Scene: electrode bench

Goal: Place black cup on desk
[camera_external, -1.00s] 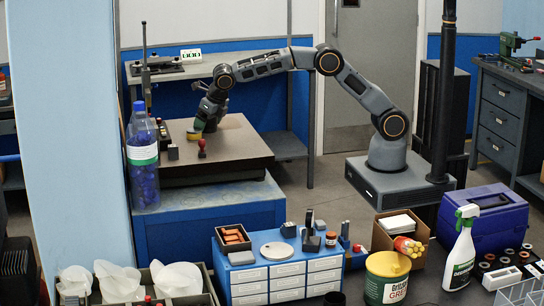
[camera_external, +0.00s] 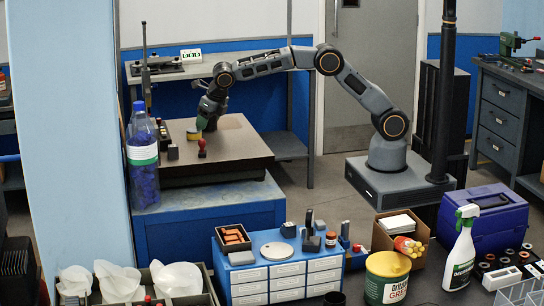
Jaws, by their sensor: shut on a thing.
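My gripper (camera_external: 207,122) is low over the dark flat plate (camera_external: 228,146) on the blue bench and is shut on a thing. A dark shape at the jaws looks like the black cup, but it is small and merges with the dark fingers, so its outline and tilt are unclear. I cannot tell whether it touches the plate. A small yellowish tin (camera_external: 194,134) stands on the plate just left of my gripper.
A red-topped dark stamp (camera_external: 202,148) and small dark blocks (camera_external: 173,152) stand close by on the plate. A large blue bottle (camera_external: 143,160) stands at its left. The plate's right side is clear. A shelf bench (camera_external: 170,72) lies behind.

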